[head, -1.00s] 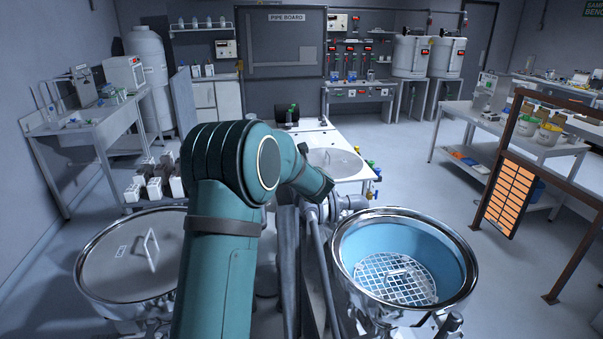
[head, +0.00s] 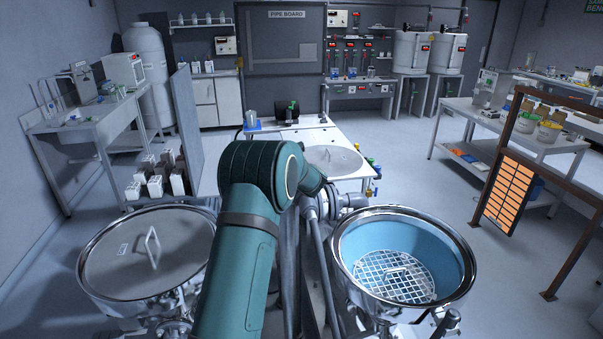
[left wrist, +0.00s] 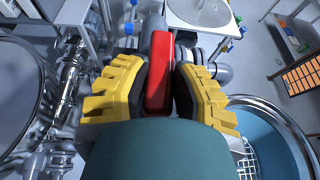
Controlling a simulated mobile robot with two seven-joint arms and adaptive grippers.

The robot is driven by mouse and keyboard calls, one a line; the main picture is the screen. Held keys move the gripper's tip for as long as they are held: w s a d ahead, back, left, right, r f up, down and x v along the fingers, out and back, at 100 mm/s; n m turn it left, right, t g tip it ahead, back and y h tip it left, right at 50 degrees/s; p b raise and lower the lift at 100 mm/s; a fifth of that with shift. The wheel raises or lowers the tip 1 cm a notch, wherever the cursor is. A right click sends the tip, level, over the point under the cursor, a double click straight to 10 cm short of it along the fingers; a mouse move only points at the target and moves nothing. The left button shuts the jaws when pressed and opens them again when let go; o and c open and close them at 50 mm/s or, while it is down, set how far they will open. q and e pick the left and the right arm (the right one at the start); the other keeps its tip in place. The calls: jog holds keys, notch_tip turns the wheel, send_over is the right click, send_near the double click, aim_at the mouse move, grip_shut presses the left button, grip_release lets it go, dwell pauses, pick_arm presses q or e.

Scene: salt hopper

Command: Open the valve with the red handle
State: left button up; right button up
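The red valve handle (left wrist: 159,75) shows in the left wrist view as an upright red bar in the middle. My left gripper (left wrist: 160,88) has its yellow, dark-padded fingers on both sides of this handle, close against it. The far end of the handle meets grey pipework. In the head view my teal arm hides the left gripper and the red handle. The grey valve and pipe body (head: 335,205) shows just right of the arm. My right gripper is in neither view.
A lidded steel vessel (head: 112,292) stands left of my arm, and an open blue-lined hopper (head: 447,247) with a white grid stands right. A white table (head: 290,140) lies beyond the pipes. A brown frame with an orange panel (head: 508,193) stands further right.

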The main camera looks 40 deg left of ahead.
pick_arm(q)
grip_shut()
jog(key=shift+r, duration=0.1)
jog(key=shift+d+n+g+y+p, duration=0.1)
jog(key=shift+n+g+y+p, duration=0.25)
jog(key=shift+p, duration=0.2)
jog(key=o, duration=0.9)
grip_release()
jog(key=shift+o, duration=0.2)
